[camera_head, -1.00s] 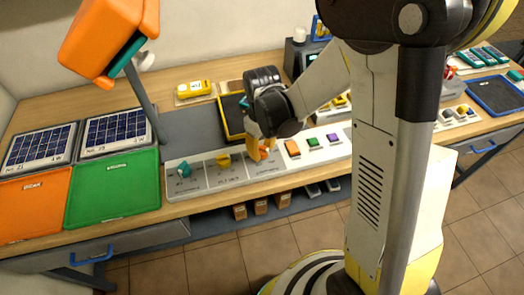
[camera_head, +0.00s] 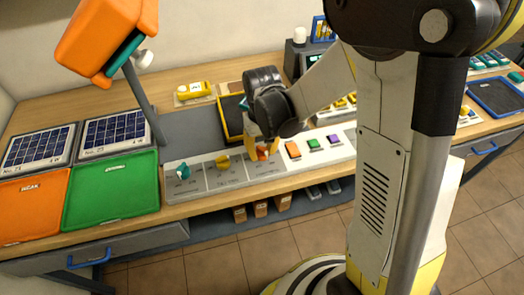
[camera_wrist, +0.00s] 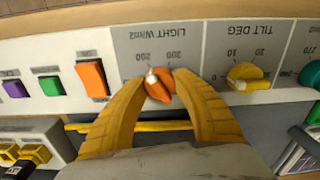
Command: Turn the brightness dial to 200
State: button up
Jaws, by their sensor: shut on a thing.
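The orange dial (camera_wrist: 159,88) sits on the grey panel section marked LIGHT W/m2 (camera_wrist: 158,42). It shows upside down in the wrist view, with number marks around it and a white pointer mark on its upper left. My gripper (camera_wrist: 160,82) has its two yellow fingers on either side of the dial, shut on it. In the head view the orange dial (camera_head: 263,153) is partly hidden by my gripper (camera_head: 260,147). I cannot tell exactly which number the pointer meets.
A yellow TILT DEG dial (camera_wrist: 246,76) and a teal dial (camera_wrist: 310,74) are nearby on the panel. Orange (camera_head: 292,149), green (camera_head: 312,144) and purple (camera_head: 333,139) buttons are to the right in the head view. A green tray (camera_head: 112,190) lies at the left.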

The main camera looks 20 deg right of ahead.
aim_at(262, 149)
jog(key=o, duration=1.2)
jog(key=shift+o, duration=0.2)
notch_tip(262, 149, up, 12)
jog(key=s+d+r+t, duration=0.2)
jog(key=s+r+t, duration=0.1)
jog(key=s, duration=0.3)
jog(key=s+d+r+m+t, duration=0.1)
jog(key=s+d+r+t, duration=0.1)
jog(key=s+r+t, duration=0.1)
jog(key=s+t, duration=0.1)
jog(key=s, duration=0.1)
jog(key=shift+s+d+r, duration=0.2)
jog(key=shift+s+d, duration=0.15)
